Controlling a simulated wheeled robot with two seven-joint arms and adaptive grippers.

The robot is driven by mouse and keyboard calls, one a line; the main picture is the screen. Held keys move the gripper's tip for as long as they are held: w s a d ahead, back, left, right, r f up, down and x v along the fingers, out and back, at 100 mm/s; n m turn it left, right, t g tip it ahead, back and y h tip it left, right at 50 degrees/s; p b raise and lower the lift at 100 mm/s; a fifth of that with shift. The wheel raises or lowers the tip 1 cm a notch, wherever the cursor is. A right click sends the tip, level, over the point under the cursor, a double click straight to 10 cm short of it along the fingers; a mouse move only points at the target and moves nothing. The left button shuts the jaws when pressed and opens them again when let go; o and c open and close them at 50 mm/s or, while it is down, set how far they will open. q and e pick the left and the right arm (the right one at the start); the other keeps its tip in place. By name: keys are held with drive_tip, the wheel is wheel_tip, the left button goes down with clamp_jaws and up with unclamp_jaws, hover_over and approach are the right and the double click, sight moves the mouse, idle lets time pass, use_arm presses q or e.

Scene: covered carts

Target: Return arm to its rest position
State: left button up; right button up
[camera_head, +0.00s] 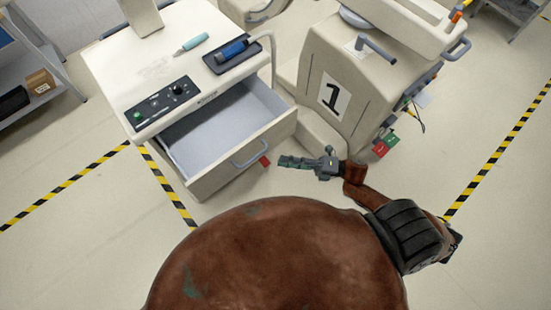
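My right arm (378,200), reddish brown with a black ribbed joint cover, reaches up from the right side of my body. Its grey-green gripper (287,161) points left, just right of the open drawer's front and handle. It appears apart from the drawer, but the gap is hard to judge. I see nothing held in it; its fingers are too small to tell open from shut. My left arm and gripper are not in view.
A white cart (205,192) has its drawer (224,127) pulled out, empty inside. A blue-handled tool (232,50) and a teal pen-like tool (191,44) lie on top. A cart marked 1 (316,60) stands behind the gripper. Floor at lower left is clear.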

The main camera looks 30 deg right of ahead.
drive_tip(key=shift+s+d, duration=0.2)
drive_tip(key=shift+d, duration=0.1)
drive_tip(key=shift+f, duration=0.1)
drive_tip(key=w+d+f+m+t+h, duration=0.1)
drive_tip(key=d+f+m+h, duration=0.35)
drive_tip(key=f, duration=0.45)
drive_tip(key=d+f+m+t+h, duration=0.1)
drive_tip(key=d+f+m+h, duration=0.4)
drive_tip(key=f, duration=0.5)
drive_tip(key=w+d+f+m+t+h, duration=0.1)
drive_tip(key=d+f+m+h, duration=0.2)
drive_tip(key=d+f+m, duration=0.35)
drive_tip(key=s+f+m+g+h, duration=0.5)
drive_tip(key=s+f+m+g, duration=0.3)
drive_tip(key=s+f, duration=1.4)
drive_tip(key=s+a+f+m+g, duration=0.2)
drive_tip(key=s+f+m, duration=0.1)
drive_tip(key=s, duration=0.5)
drive_tip(key=s+a+f+m+g, duration=0.2)
drive_tip(key=s+f, duration=0.3)
drive_tip(key=s, duration=0.4)
drive_tip(key=shift+s+a+f+m, duration=0.2)
drive_tip(key=shift+a+f+m, duration=0.1)
drive_tip(key=shift+a+m, duration=0.25)
